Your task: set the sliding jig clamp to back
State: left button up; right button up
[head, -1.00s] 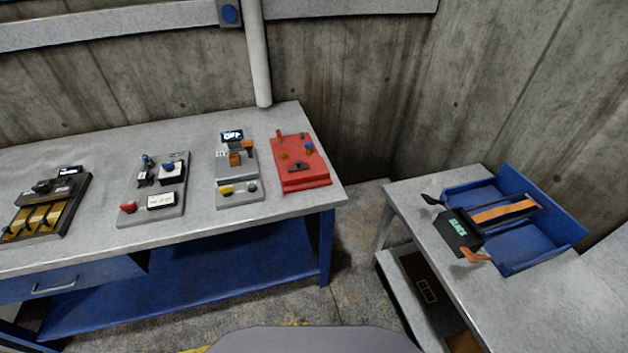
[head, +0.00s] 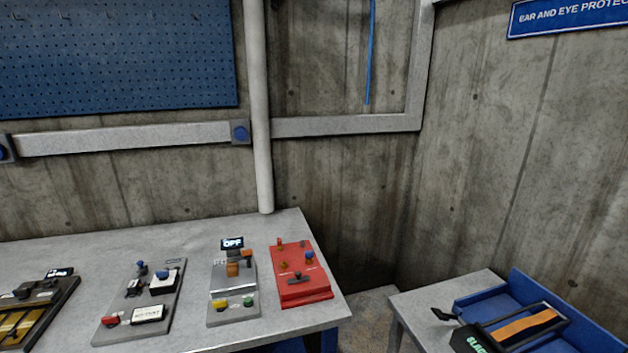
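Neither of my grippers is in view. No label that I can read names the sliding jig clamp, so I cannot tell for sure which device it is. On the grey table, a grey unit (head: 232,283) has a display reading OFF, an orange block, and yellow and green buttons. To its left, a grey panel (head: 143,300) carries a blue-topped part, a small clamp-like part, a red button and a white display too small to read. To its right, a red plate (head: 302,274) holds a dark handle and several small coloured knobs.
A dark unit with brass bars (head: 30,310) is at the table's left. A second table (head: 440,294) at right holds a blue tray (head: 560,306) with an orange strap and a partly cut-off display. A pipe (head: 260,130) rises behind; a gap separates the tables.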

aim_at(143, 270)
jog(key=u, duration=1.3)
jog(key=i+z, duration=0.1)
